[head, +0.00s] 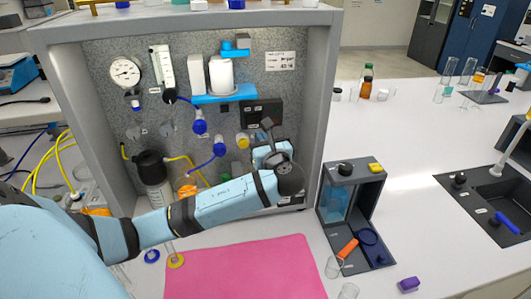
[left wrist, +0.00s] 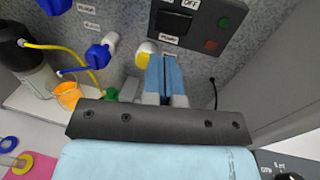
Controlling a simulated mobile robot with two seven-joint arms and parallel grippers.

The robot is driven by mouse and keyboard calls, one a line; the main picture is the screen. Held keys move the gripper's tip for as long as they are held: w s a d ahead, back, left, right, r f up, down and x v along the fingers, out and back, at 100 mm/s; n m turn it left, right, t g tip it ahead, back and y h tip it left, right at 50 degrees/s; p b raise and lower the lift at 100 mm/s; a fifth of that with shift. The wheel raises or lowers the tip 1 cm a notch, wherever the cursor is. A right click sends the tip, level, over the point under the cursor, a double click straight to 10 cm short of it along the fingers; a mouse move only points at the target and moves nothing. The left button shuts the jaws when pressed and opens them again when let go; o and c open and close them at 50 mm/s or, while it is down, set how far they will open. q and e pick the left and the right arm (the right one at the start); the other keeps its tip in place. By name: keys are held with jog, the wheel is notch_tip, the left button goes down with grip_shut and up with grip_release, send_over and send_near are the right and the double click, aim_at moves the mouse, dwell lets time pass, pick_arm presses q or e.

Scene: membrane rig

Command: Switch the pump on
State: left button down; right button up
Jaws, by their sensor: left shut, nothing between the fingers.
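The dark control panel (head: 262,112) is on the speckled back wall of the grey rig cabinet. In the left wrist view the panel (left wrist: 193,38) carries a black switch part (left wrist: 173,22) above a white label, an OFF label, a green button (left wrist: 224,22) and a red button (left wrist: 211,45). The switch's position is unclear. My left gripper (head: 262,150) is inside the cabinet, just below the panel. In the left wrist view its fingers (left wrist: 165,62) are together and empty, with tips near the panel's lower edge; contact cannot be told. My right gripper is not in view.
A yellow knob (left wrist: 144,54) is just left of the fingertips. Blue valves (head: 200,126), a dark-capped bottle (head: 153,172) and yellow tubing are farther left. The cabinet's right wall (head: 319,100) is close. A grey stand (head: 352,190) is outside, right; a pink mat (head: 240,270) lies in front.

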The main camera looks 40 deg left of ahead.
aim_at(248, 121)
pick_arm(q)
jog(key=b+x, duration=0.2)
jog(key=x, duration=0.1)
jog(key=b+x, duration=0.2)
jog(key=x, duration=0.2)
jog(key=shift+a+f+b, duration=0.15)
jog(key=shift+f+b, duration=0.05)
jog(key=shift+b, duration=0.2)
jog(key=shift+w+a+r+b, duration=0.15)
jog(key=shift+w+a+b, duration=0.15)
jog(key=shift+a, duration=0.15)
jog(key=shift+r, duration=0.15)
jog(key=shift+a+r+t+p, duration=0.1)
jog(key=shift+a+t+p, duration=0.15)
jog(key=shift+p, duration=0.4)
jog(key=shift+f+m, duration=0.2)
jog(key=shift+m, duration=0.1)
